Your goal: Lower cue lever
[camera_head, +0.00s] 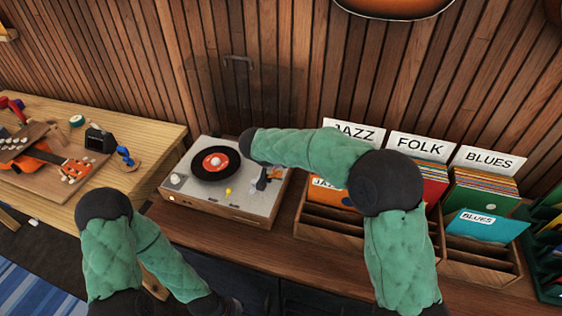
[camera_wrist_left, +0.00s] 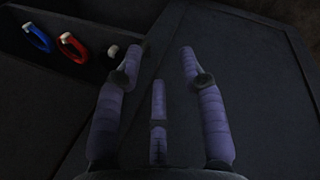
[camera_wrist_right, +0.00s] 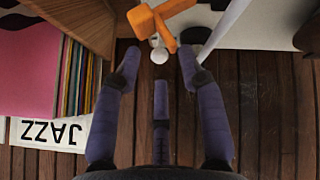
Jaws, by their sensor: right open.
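The turntable (camera_head: 205,196) stands on the wooden counter, with a black record with a red label (camera_head: 215,162) on its platter. A small yellow part (camera_head: 228,191) sits on its top near the front. An orange part (camera_head: 275,173) shows at its right side, under my right forearm. In the right wrist view an orange piece (camera_wrist_right: 150,22) and a small white round knob (camera_wrist_right: 159,56) lie just beyond my right gripper (camera_wrist_right: 158,60), which is open and empty. I cannot tell which part is the cue lever. My left gripper (camera_wrist_left: 158,58) is open and empty over a dark surface, away from the turntable.
Record crates marked JAZZ, FOLK (camera_head: 420,147) and BLUES stand right of the turntable; the JAZZ sign (camera_wrist_right: 50,132) shows close to my right gripper. A wooden bench (camera_head: 160,140) with instrument parts is at left. A blue ring (camera_wrist_left: 38,38) and a red ring (camera_wrist_left: 72,46) lie near my left gripper.

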